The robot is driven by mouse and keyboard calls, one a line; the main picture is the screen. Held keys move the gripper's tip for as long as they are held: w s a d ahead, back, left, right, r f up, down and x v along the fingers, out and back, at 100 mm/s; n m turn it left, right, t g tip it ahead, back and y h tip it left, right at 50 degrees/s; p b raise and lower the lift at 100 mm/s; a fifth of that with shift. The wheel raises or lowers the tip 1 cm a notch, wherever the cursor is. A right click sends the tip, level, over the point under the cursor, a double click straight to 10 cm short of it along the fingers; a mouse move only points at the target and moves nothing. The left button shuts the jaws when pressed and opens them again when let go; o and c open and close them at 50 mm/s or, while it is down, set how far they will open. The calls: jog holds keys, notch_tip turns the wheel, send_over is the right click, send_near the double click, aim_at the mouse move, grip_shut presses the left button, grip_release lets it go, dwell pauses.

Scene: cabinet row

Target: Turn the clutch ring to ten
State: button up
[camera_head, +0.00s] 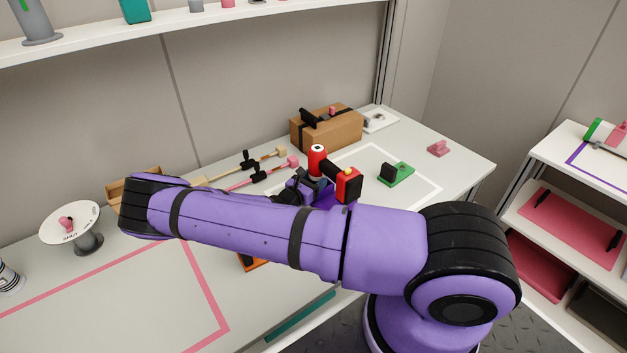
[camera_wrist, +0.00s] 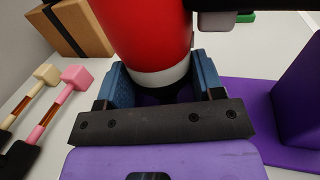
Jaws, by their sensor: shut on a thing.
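A red power drill (camera_head: 317,160) with a black grip and a red block (camera_head: 348,184) at the grip's end is held at the table's middle, partly hidden by my arm. Its red barrel (camera_wrist: 148,35) also fills the top centre of the wrist view. A pale ring (camera_wrist: 160,76) circles the barrel's lower end, with a dark part below it. My gripper (camera_head: 306,186) is shut on the drill at this ring end, a blue finger on each side in the wrist view (camera_wrist: 162,88). No numbers on the ring are readable.
A green block (camera_head: 397,174) and pink block (camera_head: 438,148) lie to the right. A cardboard box (camera_head: 325,132) stands behind. Pink and cream mallets (camera_head: 262,174) lie left of the drill.

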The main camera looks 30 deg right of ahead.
jog(key=o, duration=0.9)
